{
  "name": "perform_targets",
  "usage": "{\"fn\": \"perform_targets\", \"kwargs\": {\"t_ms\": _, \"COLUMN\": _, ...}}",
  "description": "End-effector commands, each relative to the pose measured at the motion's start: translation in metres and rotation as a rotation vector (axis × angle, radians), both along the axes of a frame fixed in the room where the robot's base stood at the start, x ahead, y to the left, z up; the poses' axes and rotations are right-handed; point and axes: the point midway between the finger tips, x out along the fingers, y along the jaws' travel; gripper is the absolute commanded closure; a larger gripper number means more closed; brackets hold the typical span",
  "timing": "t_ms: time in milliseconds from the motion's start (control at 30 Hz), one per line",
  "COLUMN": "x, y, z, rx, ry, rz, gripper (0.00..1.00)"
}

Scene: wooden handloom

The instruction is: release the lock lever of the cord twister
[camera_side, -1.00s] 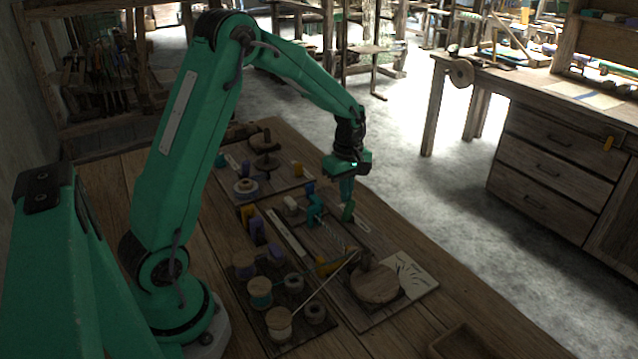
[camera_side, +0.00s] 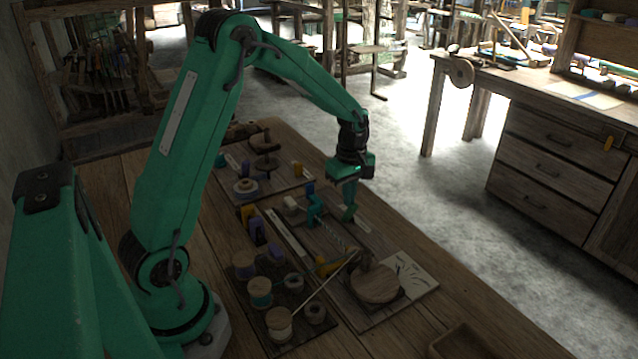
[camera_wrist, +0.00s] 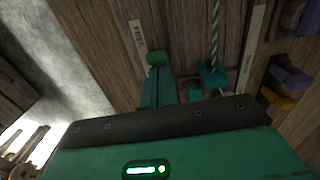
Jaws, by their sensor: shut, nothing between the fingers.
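The cord twister stands on a wooden board on the bench. Its teal bracket (camera_side: 314,210) holds a twisted cord (camera_side: 333,238); bracket (camera_wrist: 212,76) and cord (camera_wrist: 215,35) also show in the wrist view. A small green piece, seemingly the lock lever (camera_side: 348,214), is right of the bracket, beside a pale label. My gripper (camera_side: 349,203) points down at it, fingers shut and empty. In the wrist view the green tip (camera_wrist: 158,58) sits just beyond my fingertips (camera_wrist: 157,70). I cannot tell whether they touch. The fingers hide the lever's lower part.
A round wooden disc (camera_side: 375,284) and a thin stick (camera_side: 318,289) lie nearer the camera. Thread spools (camera_side: 279,320) stand on a dark board at left. Purple and yellow pieces (camera_side: 257,231) stand left of the twister. The bench's right edge is close to my gripper.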

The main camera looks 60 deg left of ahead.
Motion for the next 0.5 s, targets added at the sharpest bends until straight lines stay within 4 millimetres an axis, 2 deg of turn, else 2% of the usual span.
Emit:
{"fn": "perform_targets", "kwargs": {"t_ms": 33, "x": -0.002, "y": -0.008, "z": -0.003, "rx": -0.003, "ry": 0.014, "rz": -0.019, "gripper": 1.00}}
{"fn": "perform_targets", "kwargs": {"t_ms": 500, "x": -0.002, "y": 0.006, "z": -0.005, "rx": -0.003, "ry": 0.013, "rz": -0.018, "gripper": 1.00}}
